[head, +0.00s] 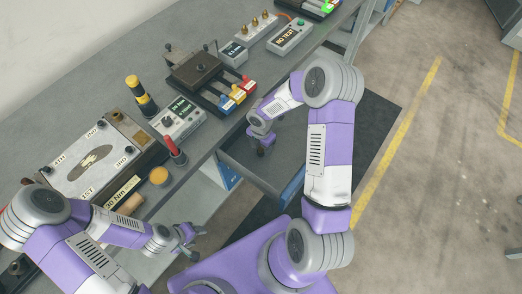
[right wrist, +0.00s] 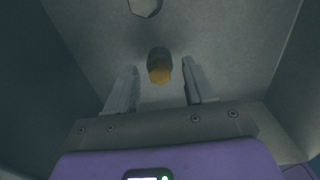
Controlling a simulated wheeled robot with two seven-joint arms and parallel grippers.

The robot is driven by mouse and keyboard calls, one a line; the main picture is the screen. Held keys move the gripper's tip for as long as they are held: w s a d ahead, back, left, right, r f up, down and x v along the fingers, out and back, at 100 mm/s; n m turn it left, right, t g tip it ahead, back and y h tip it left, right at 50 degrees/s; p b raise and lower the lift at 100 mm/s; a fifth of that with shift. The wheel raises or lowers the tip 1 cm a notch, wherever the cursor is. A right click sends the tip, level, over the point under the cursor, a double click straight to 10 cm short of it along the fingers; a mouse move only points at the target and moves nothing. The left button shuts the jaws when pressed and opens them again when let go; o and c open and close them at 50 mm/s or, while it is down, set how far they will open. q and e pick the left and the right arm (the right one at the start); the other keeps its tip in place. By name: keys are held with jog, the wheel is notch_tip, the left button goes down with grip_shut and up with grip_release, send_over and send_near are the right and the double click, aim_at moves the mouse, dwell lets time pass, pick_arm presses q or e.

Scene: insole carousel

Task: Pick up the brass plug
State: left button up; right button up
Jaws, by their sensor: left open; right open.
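My right gripper (right wrist: 158,72) is open, with one finger on each side of the plug and a gap on both sides. In the head view my right gripper (head: 262,148) reaches down into the open drawer (head: 238,157); the plug cannot be made out there. My left gripper (head: 188,240) is open and empty, off the front edge of the bench at the lower left.
A pale hexagonal piece (right wrist: 145,5) lies beyond the plug. Drawer walls rise on both sides in the right wrist view. The bench (head: 75,135) carries a numbered plate fixture (head: 70,190), a red-handled tool (head: 175,152), a clamp block (head: 195,70) and a display box (head: 178,118).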

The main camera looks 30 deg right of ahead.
aim_at(261, 148)
jog(key=shift+r, duration=0.1)
jog(key=shift+c, duration=0.2)
grip_shut()
notch_tip(261, 148, up, 10)
jog(key=p, duration=0.3)
